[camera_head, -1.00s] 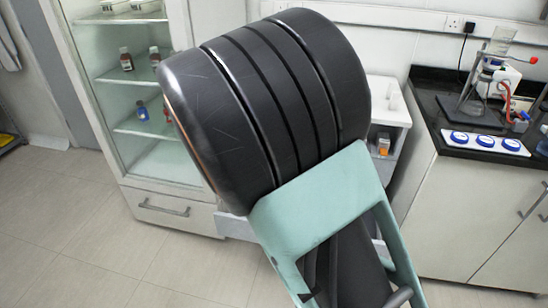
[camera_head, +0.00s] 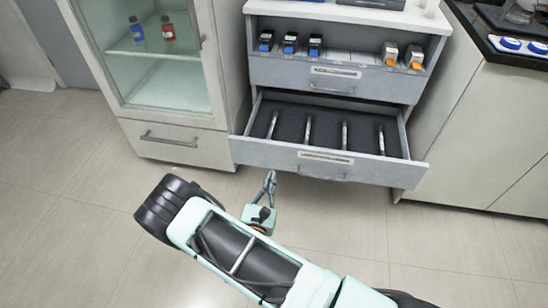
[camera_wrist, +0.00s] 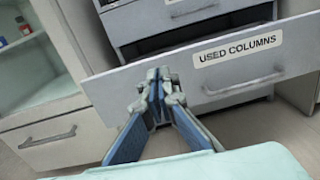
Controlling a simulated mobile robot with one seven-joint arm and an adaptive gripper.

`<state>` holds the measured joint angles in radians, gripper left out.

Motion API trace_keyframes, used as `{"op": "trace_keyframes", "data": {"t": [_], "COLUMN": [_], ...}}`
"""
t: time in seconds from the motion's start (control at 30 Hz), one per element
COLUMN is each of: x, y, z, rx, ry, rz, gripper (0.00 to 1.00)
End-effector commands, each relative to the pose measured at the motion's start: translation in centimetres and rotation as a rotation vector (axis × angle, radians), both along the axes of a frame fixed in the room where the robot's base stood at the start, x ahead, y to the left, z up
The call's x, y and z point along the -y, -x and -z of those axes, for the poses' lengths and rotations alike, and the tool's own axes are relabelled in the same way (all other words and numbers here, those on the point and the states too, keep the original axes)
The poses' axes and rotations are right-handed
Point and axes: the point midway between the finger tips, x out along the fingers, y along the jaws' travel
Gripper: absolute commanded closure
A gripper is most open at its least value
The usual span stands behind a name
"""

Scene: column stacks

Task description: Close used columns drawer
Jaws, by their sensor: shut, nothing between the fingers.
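The used columns drawer (camera_head: 276,153) is pulled out from the lower part of the cabinet, with several metal columns lying on its dark bottom. In the wrist view its grey front (camera_wrist: 115,87) carries the label "USED COLUMNS" (camera_wrist: 237,48) and a bar handle (camera_wrist: 243,84). My gripper (camera_head: 271,176) is shut and empty, low in front of the drawer, left of its handle (camera_head: 322,174). In the wrist view the fingertips (camera_wrist: 157,76) overlap the left part of the drawer front. I cannot tell whether they touch it.
The upper drawer (camera_head: 332,79) is closed, below a shelf with several blue- and orange-ended boxes. A glass-fronted cabinet (camera_head: 165,90) with bottles stands left, its own drawer closed. A counter cabinet (camera_head: 485,125) stands right. The floor (camera_head: 400,240) in front is clear.

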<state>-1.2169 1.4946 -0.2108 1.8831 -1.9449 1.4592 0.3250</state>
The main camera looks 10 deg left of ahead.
Motion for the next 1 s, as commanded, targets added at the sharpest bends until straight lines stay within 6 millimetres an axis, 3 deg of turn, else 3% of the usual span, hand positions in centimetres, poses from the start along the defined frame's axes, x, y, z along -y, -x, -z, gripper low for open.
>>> {"op": "trace_keyframes", "data": {"t": [0.1, 0.27, 0.7, 1.0], "x": [-0.1, -0.2, -0.1, -0.1], "y": [0.7, -0.4, -9.3, -12.8], "z": [1.7, 1.8, 1.9, 1.8], "rx": [-0.004, -0.004, -0.003, -0.004], "ry": [0.030, 0.033, 0.030, 0.032], "rz": [-0.033, -0.038, -0.035, -0.035], "gripper": [1.00, 1.00, 1.00, 1.00]}}
